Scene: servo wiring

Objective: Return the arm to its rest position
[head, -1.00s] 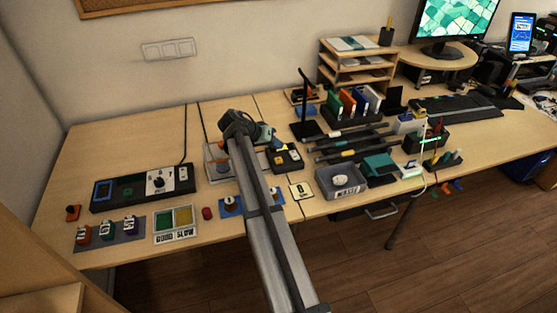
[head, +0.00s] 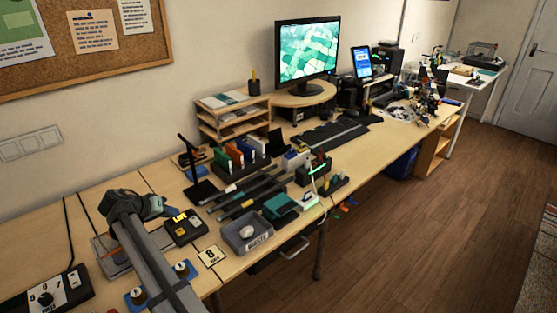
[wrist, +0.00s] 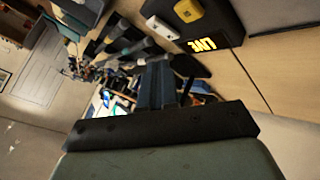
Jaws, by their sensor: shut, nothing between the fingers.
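My gripper (wrist: 158,85) shows in the wrist view as dark fingers close together, shut with nothing between them. In the head view my grey arm (head: 155,265) reaches up from the bottom edge, and its dark wrist end (head: 135,205) is raised over the left part of the bench. The fingers cannot be made out in the head view. A black box with a lit yellow display (head: 184,228) sits just right of the wrist end; it also shows at the top of the wrist view (wrist: 225,22). No rest marker shows.
A grey bin (head: 247,234) and a numbered card (head: 211,256) lie to the right. A black stand (head: 200,190) rises behind. Blue blocks with round knobs (head: 182,269) lie beside the arm. A control panel (head: 48,297) is at lower left.

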